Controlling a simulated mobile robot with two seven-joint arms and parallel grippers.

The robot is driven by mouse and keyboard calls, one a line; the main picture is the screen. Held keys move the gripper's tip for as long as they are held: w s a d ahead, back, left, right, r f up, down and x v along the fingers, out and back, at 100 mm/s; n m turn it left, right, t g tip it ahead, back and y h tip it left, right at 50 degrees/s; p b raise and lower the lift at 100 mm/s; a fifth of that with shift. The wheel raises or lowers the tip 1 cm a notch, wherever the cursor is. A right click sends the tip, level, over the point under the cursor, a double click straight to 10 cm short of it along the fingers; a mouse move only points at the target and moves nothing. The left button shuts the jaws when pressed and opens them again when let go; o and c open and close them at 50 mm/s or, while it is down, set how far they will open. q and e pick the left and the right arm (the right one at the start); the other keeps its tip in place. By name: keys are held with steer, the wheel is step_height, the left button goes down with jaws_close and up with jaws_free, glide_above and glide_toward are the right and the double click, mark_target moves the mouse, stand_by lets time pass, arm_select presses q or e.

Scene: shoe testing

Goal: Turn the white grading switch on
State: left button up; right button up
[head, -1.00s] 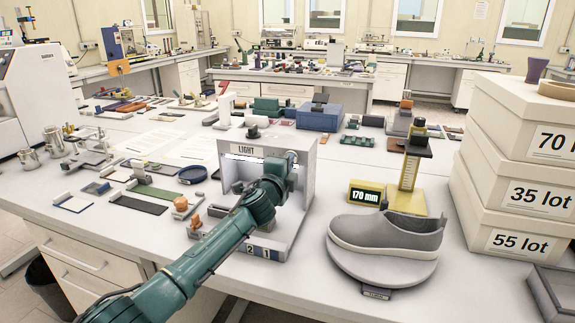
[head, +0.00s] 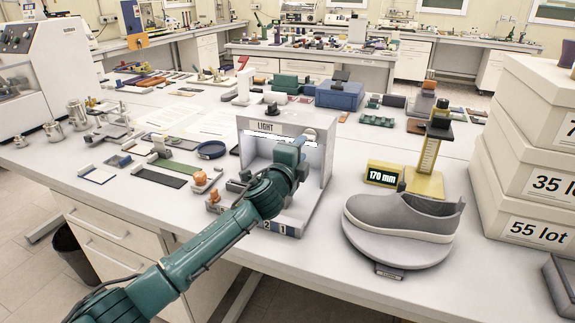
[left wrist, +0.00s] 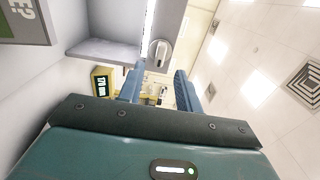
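The light box (head: 325,165), a grey open-fronted booth labelled LIGHT, stands on the bench. A small pale rounded fitting (head: 309,134), which looks like the white switch, is at the top of its right side. The fitting also shows in the left wrist view (left wrist: 160,52), just beyond the fingers. My left gripper (left wrist: 158,90) is open, with a gap between its two blue fingers and nothing held. In the head view, my left arm reaches to the box front, just below the fitting, and its fingertips are hard to make out. My right gripper is not in view.
A grey shoe (head: 405,213) rests on a round stand right of the box. Behind it are a yellow gauge (head: 427,160) and a display (head: 383,173) reading 170 mm. Stacked lot boxes (head: 530,150) stand far right. Small samples lie left of the box.

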arm_select(q)
steer(key=v, duration=0.8)
steer(key=shift+s, duration=0.1)
steer(key=s+a+f+n+g+y, duration=0.2)
steer(key=s+a+f+n+g, duration=0.15)
steer(key=s+f+n, duration=0.3)
steer(key=s+a+f+n+g+y, duration=0.2)
steer(key=s+a+f+n, duration=0.25)
steer(key=s+f, duration=0.3)
steer(key=s+a+f+n+g, duration=0.3)
steer(key=s, duration=0.5)
steer(key=s+a+f+n+g+y, duration=0.1)
steer(key=s+a+f+n+g, duration=0.15)
steer(key=s, duration=0.55)
steer(key=s+a+f+n+g, duration=0.2)
steer(key=s+a+f+n, duration=0.1)
steer(key=s, duration=0.4)
steer(key=w+d+f+t+h, duration=0.2)
steer(key=w+d+f+t, duration=0.3)
steer(key=d+f+t, duration=0.1)
steer(key=shift+d+f+m+h, duration=0.2)
steer(key=shift+d+m+h, duration=0.1)
steer(key=shift+m+h, duration=0.1)
